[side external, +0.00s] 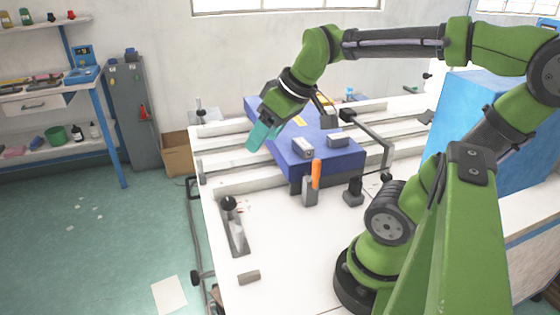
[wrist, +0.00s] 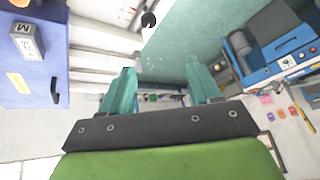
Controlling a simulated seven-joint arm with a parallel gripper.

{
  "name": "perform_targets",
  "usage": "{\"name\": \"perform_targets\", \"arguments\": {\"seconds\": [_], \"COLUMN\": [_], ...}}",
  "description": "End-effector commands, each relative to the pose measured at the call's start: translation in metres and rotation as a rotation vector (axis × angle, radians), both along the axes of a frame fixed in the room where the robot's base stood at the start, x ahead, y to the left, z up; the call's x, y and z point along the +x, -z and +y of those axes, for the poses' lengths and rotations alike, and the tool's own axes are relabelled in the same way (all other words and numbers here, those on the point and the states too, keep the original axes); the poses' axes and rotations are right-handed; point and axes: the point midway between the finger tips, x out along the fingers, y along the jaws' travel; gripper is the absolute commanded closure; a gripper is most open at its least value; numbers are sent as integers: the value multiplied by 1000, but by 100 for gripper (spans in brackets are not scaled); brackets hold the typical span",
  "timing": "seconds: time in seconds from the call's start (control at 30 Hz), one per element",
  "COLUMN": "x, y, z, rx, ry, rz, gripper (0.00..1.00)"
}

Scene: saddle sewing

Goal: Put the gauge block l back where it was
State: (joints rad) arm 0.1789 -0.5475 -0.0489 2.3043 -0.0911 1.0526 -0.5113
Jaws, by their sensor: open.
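My gripper (side external: 262,135) is open, with teal fingers, and hangs tilted in the air by the left edge of the blue block-like table (side external: 345,160). In the wrist view my gripper (wrist: 163,85) has nothing between its fingers. A grey gauge block (wrist: 28,41) there bears a letter that looks like M. In the side view, one grey block (side external: 303,148) and a darker grey block (side external: 338,140) sit on the blue surface. Another small grey block (side external: 248,277) lies on the white bench near its front. I cannot read which block is l.
An orange-handled tool (side external: 316,175) stands upright in a grey holder in front of the blue table. A black-knobbed lever (side external: 229,204) stands at the left on the white bench (side external: 290,265). The bench front is mostly clear.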

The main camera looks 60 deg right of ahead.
Motion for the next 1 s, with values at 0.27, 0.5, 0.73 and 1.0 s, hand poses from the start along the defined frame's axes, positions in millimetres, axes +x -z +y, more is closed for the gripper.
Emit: {"name": "perform_targets", "arguments": {"seconds": [0.27,0.5,0.73,1.0], "x": [-28,-30,-30,-30], "y": [15,17,17,17], "z": [61,64,64,64], "rx": [229,253,252,252], "ry": [182,205,205,205], "rz": [-78,-80,-78,-78], "gripper": [38,38,38,38]}}
